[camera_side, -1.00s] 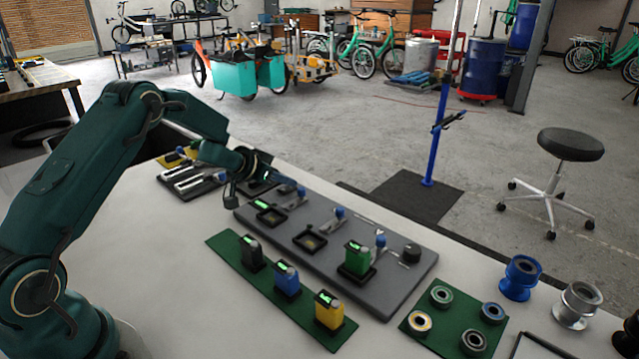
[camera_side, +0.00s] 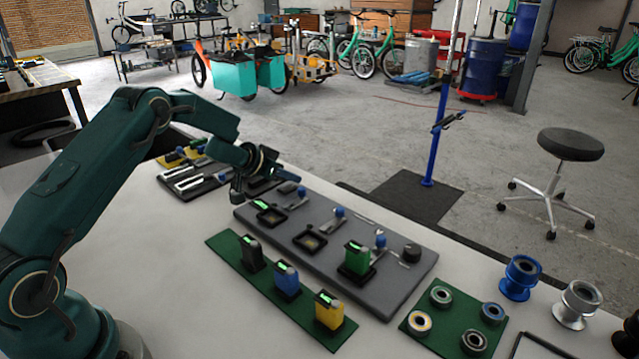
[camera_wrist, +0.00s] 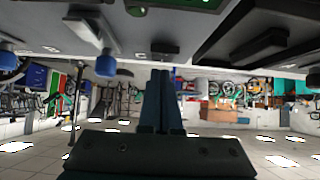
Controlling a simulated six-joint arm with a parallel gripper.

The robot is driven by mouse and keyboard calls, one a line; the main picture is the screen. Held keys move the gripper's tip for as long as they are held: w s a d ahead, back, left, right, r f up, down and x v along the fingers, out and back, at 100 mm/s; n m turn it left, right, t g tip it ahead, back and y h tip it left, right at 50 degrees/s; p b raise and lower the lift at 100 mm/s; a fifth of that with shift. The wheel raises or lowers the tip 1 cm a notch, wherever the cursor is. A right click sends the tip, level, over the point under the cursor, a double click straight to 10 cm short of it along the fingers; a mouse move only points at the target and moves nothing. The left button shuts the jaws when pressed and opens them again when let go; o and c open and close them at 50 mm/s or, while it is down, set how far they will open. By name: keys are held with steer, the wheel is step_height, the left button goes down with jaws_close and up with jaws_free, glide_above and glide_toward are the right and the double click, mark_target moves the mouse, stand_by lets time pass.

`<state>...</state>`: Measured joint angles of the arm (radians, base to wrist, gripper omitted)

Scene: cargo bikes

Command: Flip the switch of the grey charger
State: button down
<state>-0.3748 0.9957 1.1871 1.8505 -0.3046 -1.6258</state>
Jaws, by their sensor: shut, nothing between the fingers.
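The grey charger (camera_side: 330,262) is a long slab in the middle of the side view. It has dark square bays, levers with blue knobs (camera_side: 339,212) and a black dial (camera_side: 411,252). A green battery (camera_side: 357,257) stands in its bay nearest the right end. My gripper (camera_side: 237,192) is shut and empty beside the charger's far left end, apart from the knobs as far as I can tell. In the wrist view the shut fingers (camera_wrist: 160,85) point towards a grey surface, with a blue knob (camera_wrist: 105,66) left of them. Exact fingertip height is unclear.
Black, blue and yellow batteries stand on a green mat (camera_side: 225,240) in front of the charger. A darker unit (camera_side: 190,187) lies behind, at the left. A green tray (camera_side: 415,335) with rings and several spools stand at the right. The white table is clear at front left.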

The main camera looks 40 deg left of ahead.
mark_target(293, 186)
steer(key=shift+w+r, duration=0.1)
steer(key=shift+r, duration=0.35)
steer(key=r, duration=0.3)
steer(key=shift+w+r, duration=0.1)
steer(key=shift+w, duration=0.1)
steer(key=w+r+v, duration=0.1)
steer(key=v, duration=0.8)
steer(key=shift+r, duration=0.65)
